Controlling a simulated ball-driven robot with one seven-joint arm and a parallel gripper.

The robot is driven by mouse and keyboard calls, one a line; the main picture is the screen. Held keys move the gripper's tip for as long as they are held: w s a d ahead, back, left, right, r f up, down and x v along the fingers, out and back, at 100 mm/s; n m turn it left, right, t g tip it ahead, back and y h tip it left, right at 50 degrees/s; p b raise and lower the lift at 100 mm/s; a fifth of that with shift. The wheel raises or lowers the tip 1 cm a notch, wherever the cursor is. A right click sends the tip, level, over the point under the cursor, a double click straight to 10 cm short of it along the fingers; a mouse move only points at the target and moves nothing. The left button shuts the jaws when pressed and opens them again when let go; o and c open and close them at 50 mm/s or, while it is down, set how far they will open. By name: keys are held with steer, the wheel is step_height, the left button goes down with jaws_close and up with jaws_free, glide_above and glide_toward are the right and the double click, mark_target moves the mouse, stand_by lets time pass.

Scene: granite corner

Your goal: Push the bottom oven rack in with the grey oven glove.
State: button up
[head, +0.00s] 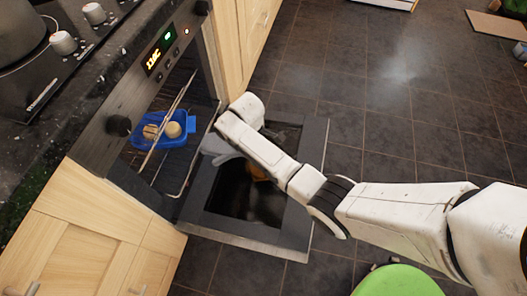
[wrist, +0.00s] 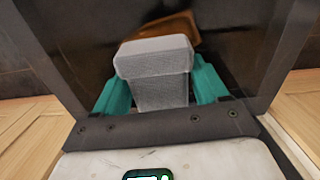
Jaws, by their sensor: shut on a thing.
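The oven stands open at the left in the head view, its dark door (head: 283,248) folded down flat. A wire rack edge (head: 167,121) runs slantwise across the opening. A lower wire edge (head: 189,168), seemingly the bottom rack, shows closer to the door. My gripper, at the end of the white arm, is over the open door, right of the racks; its fingertips are hard to make out in the head view. In the wrist view my gripper (wrist: 161,88) has its teal fingers shut on the grey oven glove (wrist: 158,92), a blocky woven piece. No contact with a rack is visible.
A blue dish (head: 176,141) with round pale food sits inside the oven. An orange-brown thing (head: 257,170) shows by the door. A hob (head: 30,60) is on the counter above. A green round seat (head: 398,281) stands at the bottom.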

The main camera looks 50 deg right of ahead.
steer(key=shift+w+a, duration=0.2)
steer(key=shift+w, duration=0.15)
steer(key=shift+w+a+f+b, duration=0.1)
steer(key=shift+w+a+b, duration=0.45)
steer(key=shift+w, duration=0.35)
steer(key=shift+w+a+r+b, duration=0.1)
steer(key=shift+w+a+b, duration=0.45)
steer(key=shift+w, duration=0.35)
steer(key=shift+w+a+f+b, duration=0.1)
steer(key=shift+w+a+b, duration=0.35)
steer(key=shift+w+b, duration=0.35)
steer(key=shift+w+a, duration=0.2)
steer(key=shift+w, duration=0.2)
